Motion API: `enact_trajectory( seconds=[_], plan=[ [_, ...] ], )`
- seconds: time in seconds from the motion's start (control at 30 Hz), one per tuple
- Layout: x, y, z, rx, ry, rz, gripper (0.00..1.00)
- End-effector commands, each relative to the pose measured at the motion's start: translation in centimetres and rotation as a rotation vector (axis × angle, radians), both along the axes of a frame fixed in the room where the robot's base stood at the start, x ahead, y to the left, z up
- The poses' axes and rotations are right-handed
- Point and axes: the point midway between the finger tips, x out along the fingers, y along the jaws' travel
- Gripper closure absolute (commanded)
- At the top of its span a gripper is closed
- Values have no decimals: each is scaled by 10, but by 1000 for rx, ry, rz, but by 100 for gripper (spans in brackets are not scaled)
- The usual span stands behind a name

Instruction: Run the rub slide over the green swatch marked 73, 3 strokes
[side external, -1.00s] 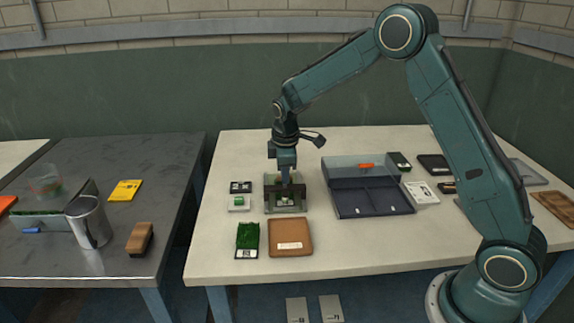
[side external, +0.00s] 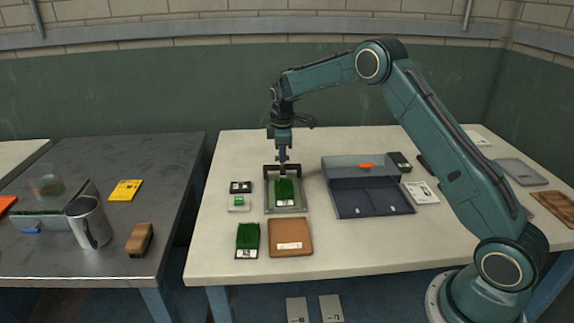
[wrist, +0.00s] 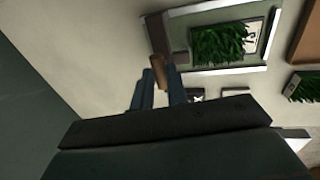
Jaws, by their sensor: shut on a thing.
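A green swatch (side external: 284,190) with a pale label lies in a grey frame (side external: 301,208) on the pale table. It also shows in the wrist view (wrist: 219,44); its number is too small to read. The dark rub slide (side external: 270,171) stands like a bridge across the far end of the frame, with the swatch bare in front of it. My gripper (side external: 283,162) is above the slide and shut on its brown handle (wrist: 158,73). Another green swatch (side external: 247,236), its mark also unreadable, lies at the front left, outside the frame.
A brown tray (side external: 290,251) is in front of the frame. A dark lidded case (side external: 371,203) stands to the right. Two small cases (side external: 240,187) lie close on the left. A metal cup (side external: 90,222) and brush (side external: 140,238) are on the separate left table.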

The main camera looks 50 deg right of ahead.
Motion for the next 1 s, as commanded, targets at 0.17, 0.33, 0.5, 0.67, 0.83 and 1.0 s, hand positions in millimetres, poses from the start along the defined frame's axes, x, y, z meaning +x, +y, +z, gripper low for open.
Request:
enact_trajectory(
  seconds=[0.17, 0.33, 0.5, 0.67, 0.83, 1.0],
  plan=[
    [11, -7, 1, 1, -6, 6, 100],
    [13, -10, 1, -1, -9, 6, 100],
    [13, -10, 1, -2, -11, 4, 100],
    [12, -10, 1, -1, -9, 3, 63],
    [11, -10, 1, 0, -5, 3, 63],
    [11, -10, 2, 0, -4, 3, 63]
  ],
)
